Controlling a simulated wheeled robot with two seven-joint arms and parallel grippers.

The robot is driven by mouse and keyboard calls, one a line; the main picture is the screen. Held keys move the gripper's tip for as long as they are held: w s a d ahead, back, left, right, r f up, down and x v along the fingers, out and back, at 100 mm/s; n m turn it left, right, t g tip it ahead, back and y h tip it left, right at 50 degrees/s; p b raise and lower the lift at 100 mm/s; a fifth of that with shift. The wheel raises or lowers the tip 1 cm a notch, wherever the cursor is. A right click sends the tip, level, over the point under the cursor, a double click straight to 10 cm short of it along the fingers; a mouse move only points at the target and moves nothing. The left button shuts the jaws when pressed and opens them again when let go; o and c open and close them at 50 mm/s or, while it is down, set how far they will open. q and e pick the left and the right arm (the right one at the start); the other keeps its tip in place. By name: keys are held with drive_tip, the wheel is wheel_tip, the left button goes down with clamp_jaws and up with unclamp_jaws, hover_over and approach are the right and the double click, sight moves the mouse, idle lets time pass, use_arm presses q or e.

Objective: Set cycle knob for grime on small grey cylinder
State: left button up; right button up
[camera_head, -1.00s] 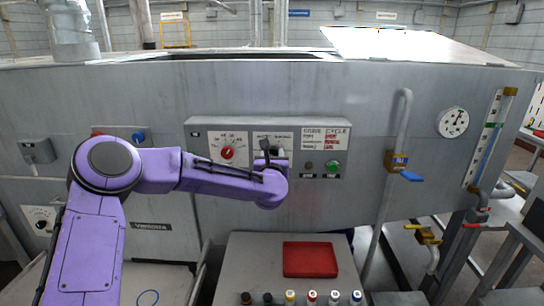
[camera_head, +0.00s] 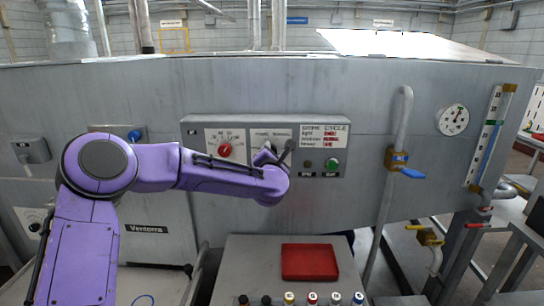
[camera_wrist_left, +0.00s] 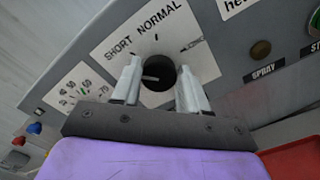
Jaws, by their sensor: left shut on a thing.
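The cycle knob (camera_wrist_left: 157,86) is black and round with a pale pointer line on its face. It sits below the SHORT and NORMAL labels on a white plate (camera_head: 258,134). In the left wrist view the pointer lies toward the left. My left gripper (camera_wrist_left: 160,70) has one finger on each side of the knob and is shut on it. In the head view the purple left arm (camera_head: 215,173) reaches across and its wrist partly hides the knob. The grime cycle chart (camera_head: 325,137) is right of the knob. I cannot make out a small grey cylinder. My right gripper is not in view.
A red-knobbed dial (camera_head: 225,150) is left of the cycle knob. A green button (camera_head: 332,164) is to the right. Below stands a grey table with a red tray (camera_head: 309,262) and several capped bottles. A pipe with a blue-handled valve (camera_head: 411,173) rises at the right.

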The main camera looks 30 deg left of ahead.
use_arm(q)
drive_tip(key=m+p, duration=0.2)
drive_tip(key=m, duration=0.7)
drive_tip(key=m+p, duration=0.2)
drive_tip(key=m, duration=0.6)
drive_tip(key=m+p, duration=0.2)
drive_tip(key=m, duration=0.7)
drive_tip(key=shift+a+f+m, duration=0.1)
drive_tip(key=shift+a+m, duration=0.2)
drive_tip(key=shift+a, duration=0.05)
idle(0.3)
drive_tip(key=o, duration=1.1)
drive_tip(key=shift+f, duration=0.15)
drive_tip(key=shift+c, duration=0.2)
drive_tip(key=shift+f, duration=0.1)
